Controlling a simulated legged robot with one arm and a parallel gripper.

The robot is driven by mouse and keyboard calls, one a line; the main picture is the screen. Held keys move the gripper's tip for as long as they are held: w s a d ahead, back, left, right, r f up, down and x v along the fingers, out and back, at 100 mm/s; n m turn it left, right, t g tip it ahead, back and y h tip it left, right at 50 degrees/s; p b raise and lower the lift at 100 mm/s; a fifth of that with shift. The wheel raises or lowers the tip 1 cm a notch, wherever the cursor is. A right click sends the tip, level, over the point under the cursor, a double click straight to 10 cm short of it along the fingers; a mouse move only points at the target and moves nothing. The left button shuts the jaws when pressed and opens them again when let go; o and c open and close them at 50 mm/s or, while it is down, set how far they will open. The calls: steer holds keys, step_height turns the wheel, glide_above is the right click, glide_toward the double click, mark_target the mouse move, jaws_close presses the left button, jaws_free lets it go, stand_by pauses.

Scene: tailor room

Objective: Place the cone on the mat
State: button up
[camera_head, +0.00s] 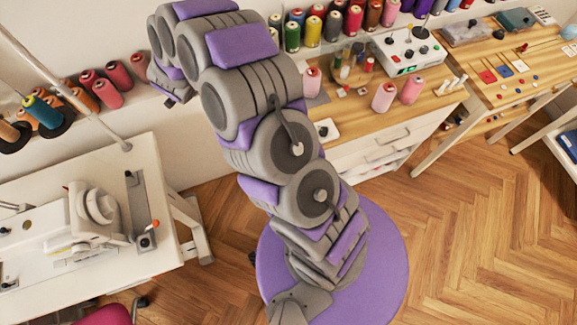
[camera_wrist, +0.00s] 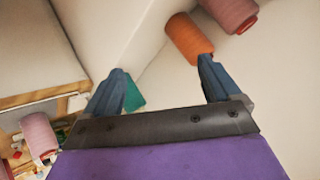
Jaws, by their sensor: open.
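In the wrist view my gripper (camera_wrist: 163,80) is open, its two blue fingers apart with nothing between them. An orange thread cone (camera_wrist: 188,37) lies beyond the fingertips, nearer the right finger, with a pink cone (camera_wrist: 232,12) behind it. The head view shows several cones at the left wall, including a teal one (camera_head: 43,113) and a pink one (camera_head: 107,93). Which cone the task means is not clear. My gripper's fingers are not clear in the head view.
A white sewing table (camera_head: 155,160) with a machine stands at left. A wooden-topped table (camera_head: 435,95) at the back holds thread cones and a control box (camera_head: 408,50). Another wooden table (camera_head: 490,58) is at right. Herringbone floor (camera_head: 475,230) is open at right.

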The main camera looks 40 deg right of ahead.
steer(key=s+a+r+n+y, duration=0.3)
steer(key=a+r+n+y, duration=0.15)
steer(key=a+r, duration=0.5)
steer(key=s+a+r+n+g+y, duration=0.1)
steer(key=s+a+r+n+y, duration=0.1)
steer(key=s+r, duration=0.35)
steer(key=s+a+r+n+g+y, duration=0.2)
steer(key=s, duration=0.6)
steer(key=s+d+n+g+h, duration=0.1)
steer(key=s+d, duration=0.3)
steer(key=s, duration=0.7)
steer(key=s+d+r+n+g+h, duration=0.1)
steer(key=s+d+g, duration=0.3)
steer(key=s, duration=0.7)
steer(key=s+d+r+n+g+h, duration=0.1)
steer(key=s+d, duration=0.5)
steer(key=s, duration=0.6)
steer(key=shift+n+g+h, duration=0.45)
steer(key=shift+g+h, duration=0.2)
steer(key=shift+g, duration=0.15)
steer(key=shift+d, duration=0.1)
